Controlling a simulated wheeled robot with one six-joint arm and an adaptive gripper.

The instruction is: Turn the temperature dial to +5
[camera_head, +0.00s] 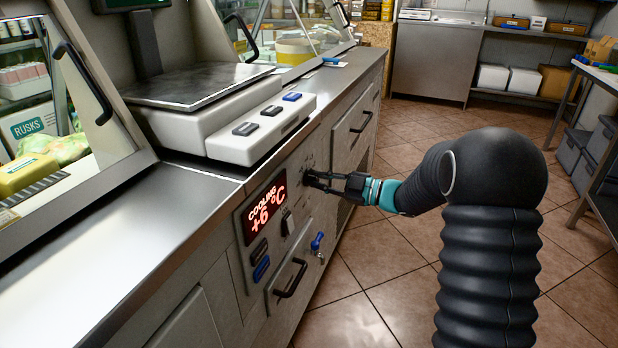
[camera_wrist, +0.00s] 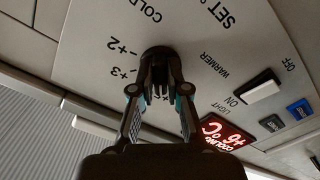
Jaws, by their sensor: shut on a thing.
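The black temperature dial (camera_wrist: 159,57) sits on the pale control panel (camera_wrist: 100,38), with printed marks such as +2 and +3 beside it in the wrist view. My gripper (camera_wrist: 160,88) is shut on the dial, with a finger on each side. In the head view my gripper (camera_head: 325,182) reaches the panel from the right and mostly hides the dial. The red display (camera_head: 265,207) reads COOLING +6 °C; it also shows in the wrist view (camera_wrist: 226,132).
A white rocker switch (camera_wrist: 257,91) marked LIGHT and dark and blue buttons (camera_head: 260,268) are near the display. A key with a blue tag (camera_head: 317,242) hangs below. The scale (camera_head: 200,90) stands on the steel counter above. Tiled floor (camera_head: 350,265) is open at the right.

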